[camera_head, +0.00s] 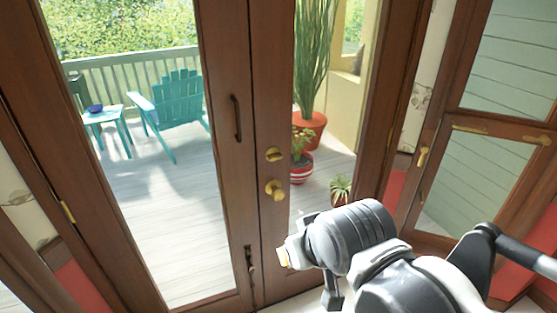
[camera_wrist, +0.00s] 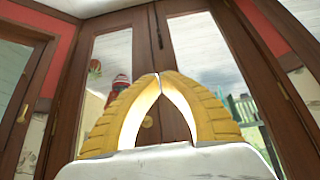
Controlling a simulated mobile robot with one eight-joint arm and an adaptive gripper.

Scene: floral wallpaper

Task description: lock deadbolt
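A round brass deadbolt (camera_head: 274,154) is on the right leaf of the brown double glass door (camera_head: 230,190), directly above a brass knob (camera_head: 275,189). Both door leaves look closed. My gripper (camera_head: 284,258) is below the knob in the head view, apart from the deadbolt. In the wrist view, its two yellow fingers (camera_wrist: 158,78) meet at the tips with nothing between them.
A dark vertical pull handle (camera_head: 236,118) is on the left leaf, with a dark bolt (camera_head: 250,262) low down. Behind the glass are a teal chair (camera_head: 175,105) and potted plants (camera_head: 310,130). A brown-framed glazed panel (camera_head: 480,130) stands at the right.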

